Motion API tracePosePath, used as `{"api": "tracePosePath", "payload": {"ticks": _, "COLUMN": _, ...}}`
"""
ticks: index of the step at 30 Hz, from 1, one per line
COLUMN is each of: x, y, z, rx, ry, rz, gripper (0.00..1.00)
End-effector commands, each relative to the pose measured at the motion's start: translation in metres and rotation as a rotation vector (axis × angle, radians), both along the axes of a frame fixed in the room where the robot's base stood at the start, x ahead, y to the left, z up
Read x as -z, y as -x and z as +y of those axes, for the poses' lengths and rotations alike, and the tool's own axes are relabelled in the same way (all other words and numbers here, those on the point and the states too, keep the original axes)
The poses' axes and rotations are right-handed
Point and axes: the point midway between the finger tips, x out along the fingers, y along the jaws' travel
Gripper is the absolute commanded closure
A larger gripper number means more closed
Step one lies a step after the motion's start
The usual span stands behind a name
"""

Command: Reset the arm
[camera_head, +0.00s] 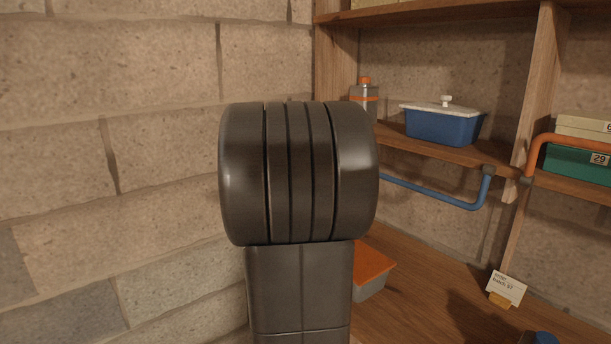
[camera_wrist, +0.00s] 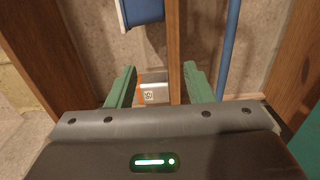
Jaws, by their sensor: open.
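My gripper (camera_wrist: 158,82) shows in the wrist view with its two green fingers apart and nothing held between them. In the head view a dark, rounded link of my arm rises in the middle and covers part of the scene. My gripper does not show in that view.
Wooden shelves hold a grey bottle with an orange cap (camera_head: 365,97), a blue lidded tub (camera_head: 443,126) and a green box (camera_head: 577,163). A blue rail (camera_head: 440,197) and an orange rail (camera_head: 572,138) stick out. An orange-lidded box (camera_head: 374,270) and a card (camera_head: 507,288) are below. Stone wall fills the left.

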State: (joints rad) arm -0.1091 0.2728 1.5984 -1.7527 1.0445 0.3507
Motion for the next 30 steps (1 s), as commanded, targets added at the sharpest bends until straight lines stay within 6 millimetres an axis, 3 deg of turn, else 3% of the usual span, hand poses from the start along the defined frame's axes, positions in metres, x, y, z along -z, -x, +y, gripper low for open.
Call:
{"api": "tracePosePath", "payload": {"ticks": 12, "x": -0.023, "y": 0.041, "z": 0.053, "rx": -0.004, "ry": -0.001, "rz": 0.0, "gripper": 0.53}}
{"api": "tracePosePath", "payload": {"ticks": 29, "x": 0.008, "y": -0.016, "z": -0.024, "rx": 0.005, "ry": -0.001, "rz": 0.004, "gripper": 0.53}}
{"api": "tracePosePath", "payload": {"ticks": 30, "x": -0.003, "y": -0.016, "z": -0.021, "rx": 0.001, "ry": 0.0, "rz": 0.002, "gripper": 0.53}}
